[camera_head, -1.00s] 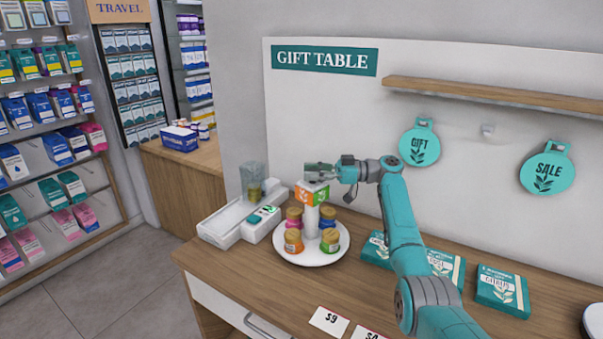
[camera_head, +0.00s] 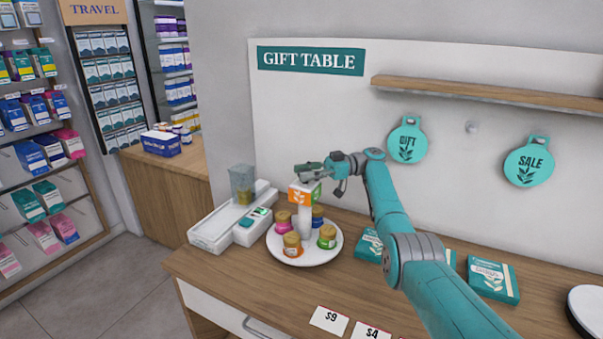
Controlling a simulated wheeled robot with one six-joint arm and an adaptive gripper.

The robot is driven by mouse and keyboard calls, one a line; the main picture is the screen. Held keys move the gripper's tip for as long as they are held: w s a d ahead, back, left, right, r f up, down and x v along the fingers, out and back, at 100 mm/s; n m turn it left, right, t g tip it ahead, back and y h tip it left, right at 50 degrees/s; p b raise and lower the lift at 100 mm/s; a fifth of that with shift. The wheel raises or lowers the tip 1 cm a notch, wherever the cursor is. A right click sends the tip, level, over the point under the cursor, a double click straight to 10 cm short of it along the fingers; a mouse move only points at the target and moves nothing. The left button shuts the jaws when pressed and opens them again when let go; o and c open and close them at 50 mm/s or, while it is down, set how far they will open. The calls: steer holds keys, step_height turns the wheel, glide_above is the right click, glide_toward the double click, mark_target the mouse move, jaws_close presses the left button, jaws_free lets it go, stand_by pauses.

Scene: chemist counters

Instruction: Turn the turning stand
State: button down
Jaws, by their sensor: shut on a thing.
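The turning stand is a round white tray (camera_head: 304,257) with a white post (camera_head: 305,221) in its middle. A block (camera_head: 300,197) with an orange face and a green face tops the post. My gripper (camera_head: 308,176) is shut on the top of this block; its fingertips are small and partly hidden. The orange face points mostly to the front, the green face to the right. Around the post stand a pink jar (camera_head: 283,222), an orange jar (camera_head: 292,245), a green jar (camera_head: 327,238) and a blue jar (camera_head: 317,215), all with tan lids.
A white device (camera_head: 222,225) with a clear cup (camera_head: 243,184) stands close to the stand's left. Teal boxes (camera_head: 493,279) lie to the right, partly behind my arm. Price cards (camera_head: 329,320) lie at the front edge. A shelf (camera_head: 470,92) and hanging signs (camera_head: 407,140) are on the wall.

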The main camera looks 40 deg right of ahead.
steer(key=shift+f, duration=0.1)
steer(key=c, duration=0.6)
jaws_free()
steer(key=shift+a, duration=0.1)
step_height(320, 180, up, 10)
steer(key=shift+r, duration=0.1)
stand_by(0.3)
